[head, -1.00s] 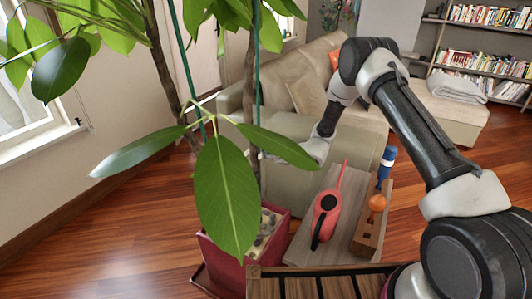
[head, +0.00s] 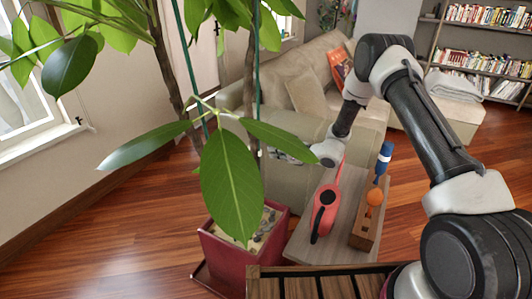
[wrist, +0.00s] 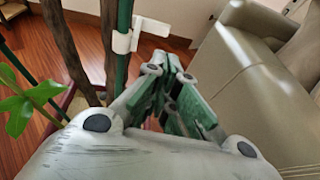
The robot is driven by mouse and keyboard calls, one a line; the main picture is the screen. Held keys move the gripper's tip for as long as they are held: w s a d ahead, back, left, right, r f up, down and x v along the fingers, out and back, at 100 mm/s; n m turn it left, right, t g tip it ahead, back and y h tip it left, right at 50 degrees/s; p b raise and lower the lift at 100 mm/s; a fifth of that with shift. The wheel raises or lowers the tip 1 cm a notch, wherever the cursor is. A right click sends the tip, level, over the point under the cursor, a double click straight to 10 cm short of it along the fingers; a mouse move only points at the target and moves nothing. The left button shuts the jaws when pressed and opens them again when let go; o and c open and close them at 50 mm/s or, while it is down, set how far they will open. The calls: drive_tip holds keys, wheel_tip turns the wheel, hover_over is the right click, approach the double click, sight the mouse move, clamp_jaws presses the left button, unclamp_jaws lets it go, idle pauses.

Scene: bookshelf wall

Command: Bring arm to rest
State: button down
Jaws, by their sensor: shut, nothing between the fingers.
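My gripper (head: 290,148) is at the end of my raised arm, between the potted plant and the sofa in the head view, partly hidden by a leaf. In the wrist view my gripper (wrist: 174,75) is shut, with its fingers together and empty. The fingers point away, beside a green plant stake (wrist: 122,70). A white clip (wrist: 122,42) is fixed on the stake, just left of the fingers. I cannot tell whether they touch it.
The plant's red pot (head: 235,262) stands on the wood floor. The beige sofa (head: 290,115) is behind; bookshelves (head: 485,45) stand at back right.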

drive_tip(key=w+v, duration=0.1)
drive_tip(key=v, duration=0.8)
drive_tip(key=s+d+r+n+g+h, duration=0.1)
drive_tip(key=s+d+r+n+g, duration=0.15)
drive_tip(key=s+r+n, duration=0.6)
drive_tip(key=s+d+r+n+g, duration=0.1)
drive_tip(key=s+r+n+g, duration=0.35)
drive_tip(key=s+r, duration=0.7)
drive_tip(key=s+d+r+n+t+h, duration=0.1)
drive_tip(key=s+d+r+n+h, duration=0.4)
drive_tip(key=s+d, duration=0.5)
drive_tip(key=s+d+r+n+t+h, duration=0.2)
drive_tip(key=s+d+r+n+h, duration=0.3)
drive_tip(key=s+d, duration=0.5)
drive_tip(key=shift+s+d+r+n+h, duration=0.4)
drive_tip(key=shift+s+r+n, duration=0.1)
drive_tip(key=shift+r+n, duration=0.5)
